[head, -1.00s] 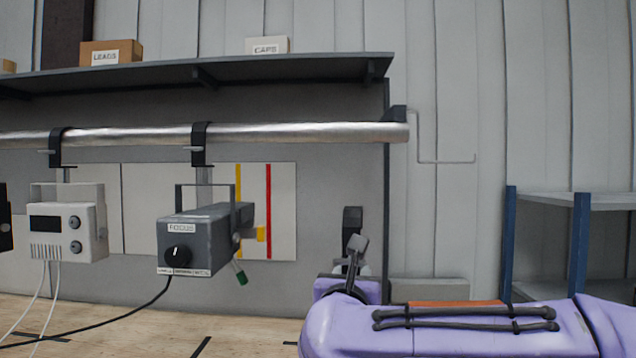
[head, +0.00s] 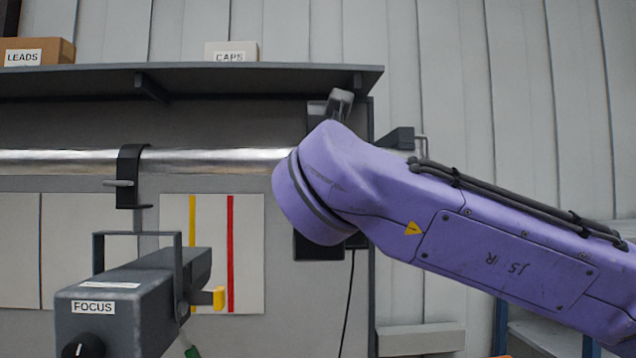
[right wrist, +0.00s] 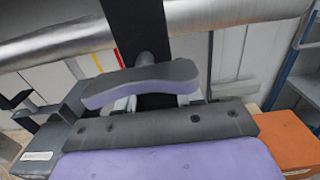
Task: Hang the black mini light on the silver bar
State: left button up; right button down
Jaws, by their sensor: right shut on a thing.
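The silver bar (head: 215,160) runs level under the shelf, its right part hidden behind my right wrist. In the right wrist view the bar (right wrist: 230,12) crosses the top. My right gripper (right wrist: 148,104) is shut on a black upright piece, which I take to be part of the black mini light (right wrist: 137,25); this piece crosses in front of the bar. In the head view dark parts of the light (head: 308,250) show below my wrist, with a thin black cable hanging down. Whether its hook is over or touching the bar is hidden. My left gripper is out of view.
A grey FOCUS light (head: 130,300) stands left of my right wrist, below a black clamp (head: 130,175) on the bar. The shelf (head: 220,85) above carries LEADS and CAPS boxes. A bracket (head: 396,139) is at the bar's right end. A blue-posted rack stands at right.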

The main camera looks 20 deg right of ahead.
jog(key=p+x, duration=0.1)
jog(key=x, duration=0.2)
jog(key=shift+w, duration=0.2)
jog(key=w+f+b, duration=0.1)
jog(key=w+f, duration=0.1)
jog(key=w+d+f+b, duration=0.1)
jog(key=w+f, duration=0.1)
jog(key=shift+d+f, duration=0.1)
dwell(0.5)
